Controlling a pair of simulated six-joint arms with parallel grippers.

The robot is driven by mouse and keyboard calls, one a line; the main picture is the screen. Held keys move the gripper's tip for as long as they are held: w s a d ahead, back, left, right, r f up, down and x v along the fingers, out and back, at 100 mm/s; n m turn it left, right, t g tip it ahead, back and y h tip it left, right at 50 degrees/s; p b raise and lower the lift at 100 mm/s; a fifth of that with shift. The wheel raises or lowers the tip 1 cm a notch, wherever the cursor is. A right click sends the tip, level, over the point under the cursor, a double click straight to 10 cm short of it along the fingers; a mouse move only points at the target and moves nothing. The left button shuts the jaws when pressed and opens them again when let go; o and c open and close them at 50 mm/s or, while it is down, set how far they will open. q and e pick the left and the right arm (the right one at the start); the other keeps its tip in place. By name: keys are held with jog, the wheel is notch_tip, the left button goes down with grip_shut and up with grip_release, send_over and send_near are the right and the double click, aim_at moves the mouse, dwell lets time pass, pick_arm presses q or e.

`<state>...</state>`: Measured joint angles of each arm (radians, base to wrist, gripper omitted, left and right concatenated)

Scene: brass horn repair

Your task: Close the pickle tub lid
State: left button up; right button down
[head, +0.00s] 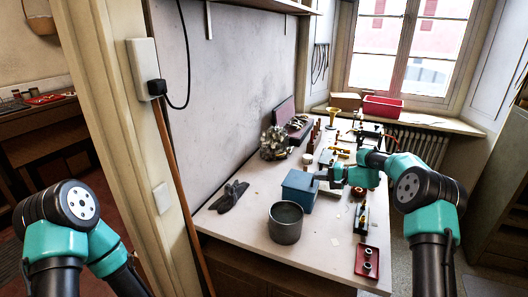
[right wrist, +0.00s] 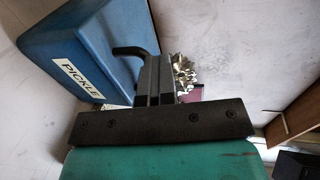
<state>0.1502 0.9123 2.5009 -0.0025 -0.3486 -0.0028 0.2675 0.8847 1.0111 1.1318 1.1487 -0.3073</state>
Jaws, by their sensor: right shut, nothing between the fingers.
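The pickle tub (head: 297,198) is a blue box standing on the workbench, left of my right gripper. A flat blue surface shows on its top, but I cannot tell whether the lid is fully down. In the right wrist view the tub (right wrist: 75,45) fills the upper left, with a white PICKLE label on one face. My right gripper (head: 322,177) is shut and empty, close beside the tub's right side. Its fingers (right wrist: 155,75) show in the right wrist view next to the tub; I cannot tell if they touch it. My left gripper is out of view.
A grey metal pot (head: 286,226) stands just in front of the tub. Dark gloves (head: 231,195) lie to the left on the workbench (head: 245,222). A red tray (head: 367,262) with small parts lies at the front right. A tangled metallic pile (head: 274,145) sits behind the tub.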

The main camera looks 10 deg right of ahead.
jog(key=f+v, duration=0.1)
jog(key=v, duration=0.9)
jog(key=shift+s+d+f, duration=0.1)
jog(key=shift+d+f, duration=0.05)
